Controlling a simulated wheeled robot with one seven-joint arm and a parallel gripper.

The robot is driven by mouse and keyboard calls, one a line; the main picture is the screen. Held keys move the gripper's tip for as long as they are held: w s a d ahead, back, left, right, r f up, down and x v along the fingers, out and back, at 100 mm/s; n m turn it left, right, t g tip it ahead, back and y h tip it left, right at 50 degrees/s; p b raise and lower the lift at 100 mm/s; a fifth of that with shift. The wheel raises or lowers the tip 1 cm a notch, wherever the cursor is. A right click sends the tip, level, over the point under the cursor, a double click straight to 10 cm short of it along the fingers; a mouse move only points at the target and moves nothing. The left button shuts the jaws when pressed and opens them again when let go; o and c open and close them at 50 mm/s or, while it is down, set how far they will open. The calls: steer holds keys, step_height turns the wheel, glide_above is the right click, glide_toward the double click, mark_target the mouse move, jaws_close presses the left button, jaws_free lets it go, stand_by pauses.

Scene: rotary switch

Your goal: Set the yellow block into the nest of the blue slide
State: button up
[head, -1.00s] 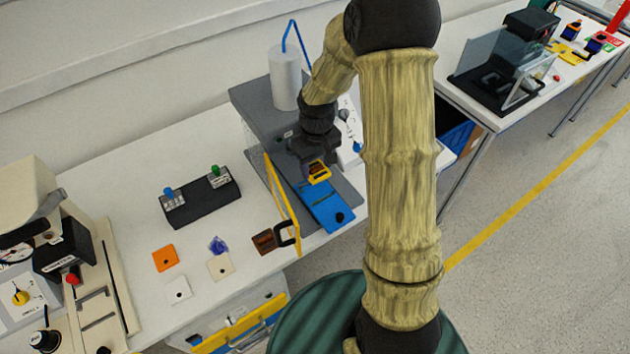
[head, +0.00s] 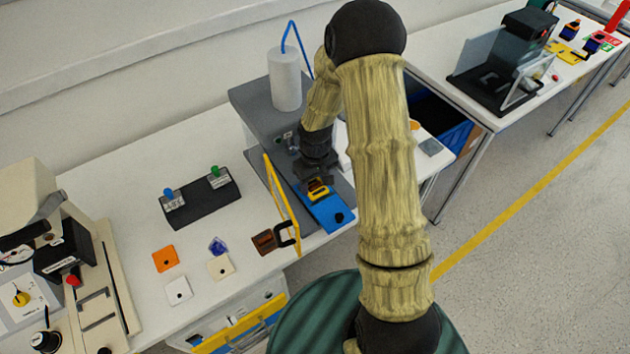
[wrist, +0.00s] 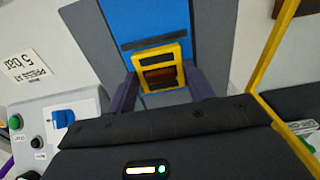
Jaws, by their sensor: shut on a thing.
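The yellow block (head: 318,194) has a dark and brown window in its face. It also shows in the wrist view (wrist: 147,62), between my two dark fingers. My gripper (head: 317,183) is shut on it; the wrist view shows its fingers (wrist: 162,82) at the block's sides. The blue slide (head: 328,213) lies on a grey base, with a round black knob at its front end. In the wrist view the blue slide (wrist: 148,18) runs behind the block. The block is over or on the slide; I cannot tell whether they touch. The nest is hidden by the block and my gripper.
A yellow-framed door (head: 281,205) with a black handle stands open just left of the slide. A grey housing (head: 262,110) with a white cylinder (head: 284,80) rises behind. A black switch box (head: 201,203) and several coloured plates lie on the table to the left.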

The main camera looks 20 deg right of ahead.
steer(key=o, duration=1)
steer(key=shift+f, duration=0.1)
step_height(320, 180, up, 12)
steer(key=shift+r+b, duration=0.15)
steer(key=shift+b, duration=0.2)
steer(key=shift+s, duration=0.1)
steer(key=s+r+m+t, duration=0.1)
steer(key=s, duration=0.3)
steer(key=s+r+m, duration=0.1)
steer(key=s+r, duration=0.1)
steer(key=s, duration=0.3)
steer(key=s+r+m+t, duration=0.1)
steer(key=s, duration=0.4)
steer(key=shift+s+r+m+t, duration=0.15)
steer(key=shift+r+m+t, duration=0.05)
steer(key=shift+m+t, duration=0.1)
